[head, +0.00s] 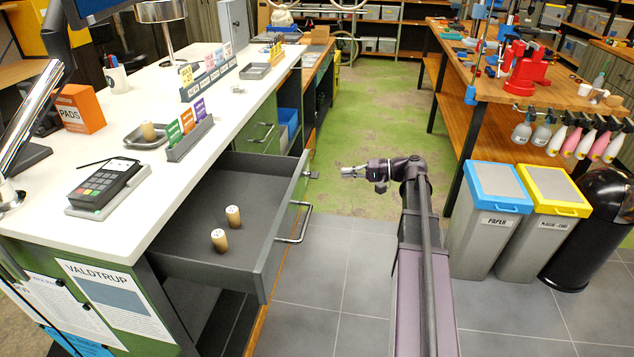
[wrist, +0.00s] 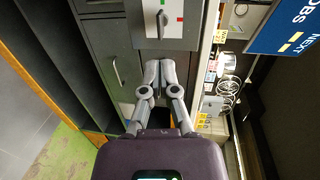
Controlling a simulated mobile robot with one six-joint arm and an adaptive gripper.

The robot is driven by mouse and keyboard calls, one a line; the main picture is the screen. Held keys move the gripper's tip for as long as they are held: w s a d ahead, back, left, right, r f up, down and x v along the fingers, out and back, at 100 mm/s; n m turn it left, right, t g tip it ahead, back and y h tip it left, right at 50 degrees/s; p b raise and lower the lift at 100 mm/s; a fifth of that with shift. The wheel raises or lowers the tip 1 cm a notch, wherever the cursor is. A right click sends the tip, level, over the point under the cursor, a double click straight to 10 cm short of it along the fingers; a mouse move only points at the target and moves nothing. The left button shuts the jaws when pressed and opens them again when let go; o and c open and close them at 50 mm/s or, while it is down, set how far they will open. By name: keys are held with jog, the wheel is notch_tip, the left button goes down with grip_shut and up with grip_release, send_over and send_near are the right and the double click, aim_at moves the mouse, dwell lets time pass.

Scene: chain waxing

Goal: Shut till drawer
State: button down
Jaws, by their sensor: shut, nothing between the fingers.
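The till drawer (head: 232,188) is pulled well out from under the white counter in the head view. Its dark grey front carries a metal bar handle (head: 294,224) facing right. Two small tan cylinders with pale tops, one here (head: 233,216) and one nearer (head: 219,240), stand inside it. My gripper (head: 344,172) is right of the drawer front, apart from it, pointing left. In the wrist view my gripper (wrist: 159,66) is shut and empty. Beyond its tips are a grey panel with a handle (wrist: 163,20) and another grey drawer front (wrist: 104,60); I cannot tell which is the till drawer.
The white counter (head: 110,225) holds a card terminal (head: 103,186), an orange box (head: 80,109) and small racks. Grey-lidded blue (head: 497,190) and yellow (head: 553,192) bins stand right of my arm. The floor (head: 345,240) between drawer and arm is clear.

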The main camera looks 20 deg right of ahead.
jog(key=shift+t+y, duration=0.6)
jog(key=shift+t, duration=0.2)
jog(key=d+b, duration=0.1)
jog(key=d+f+b, duration=0.1)
jog(key=d, duration=0.1)
jog(key=d+b, duration=0.1)
jog(key=d, duration=0.1)
jog(key=shift+w+f, duration=0.2)
jog(key=shift+f, duration=0.15)
jog(key=x, duration=1.4)
jog(key=shift+w, duration=0.15)
